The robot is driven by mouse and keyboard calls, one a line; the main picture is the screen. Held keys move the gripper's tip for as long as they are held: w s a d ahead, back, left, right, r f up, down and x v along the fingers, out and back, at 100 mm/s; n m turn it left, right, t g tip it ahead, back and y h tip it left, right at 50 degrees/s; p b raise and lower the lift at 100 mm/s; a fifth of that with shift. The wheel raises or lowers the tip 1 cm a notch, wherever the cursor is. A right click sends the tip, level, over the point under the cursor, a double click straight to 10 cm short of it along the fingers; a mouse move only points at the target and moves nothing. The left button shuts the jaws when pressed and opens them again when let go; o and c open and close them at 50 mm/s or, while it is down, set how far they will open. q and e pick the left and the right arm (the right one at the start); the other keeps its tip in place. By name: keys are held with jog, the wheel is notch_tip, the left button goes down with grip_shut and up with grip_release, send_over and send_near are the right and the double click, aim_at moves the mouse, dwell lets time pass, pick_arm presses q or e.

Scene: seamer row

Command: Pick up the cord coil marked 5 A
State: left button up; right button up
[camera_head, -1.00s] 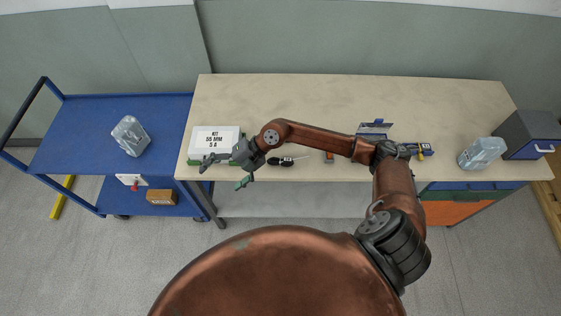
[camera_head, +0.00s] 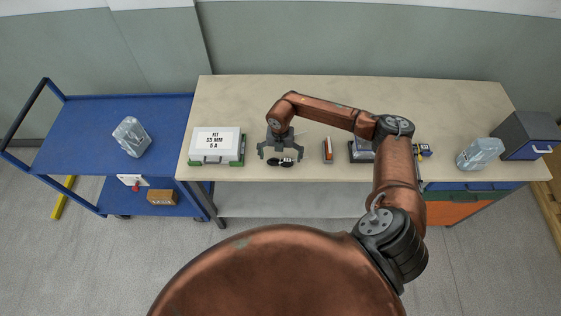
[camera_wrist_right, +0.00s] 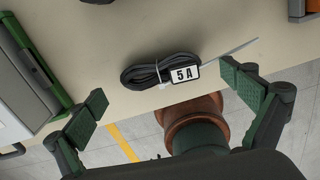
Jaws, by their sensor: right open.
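The cord coil (camera_wrist_right: 160,72) is a bundle of black cord with a white tag reading 5 A. It lies near the front edge of the workbench (camera_head: 240,98). In the head view it is a small dark shape (camera_head: 280,162), its tag too small to read. My right gripper (camera_head: 280,154) is above the coil, open and empty. In the wrist view its green-padded fingers (camera_wrist_right: 168,98) stand wide apart, and the coil lies between and just beyond them, untouched as far as I can see. My left gripper is not in view.
A clear bag (camera_head: 481,153) and grey drawer box (camera_head: 530,136) are farther right. A blue cart (camera_head: 75,130) stands left. The bench's back is clear.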

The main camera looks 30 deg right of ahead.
notch_tip(320, 180, down, 2)
jog(key=shift+c, duration=0.7)
jog(key=c, duration=1.3)
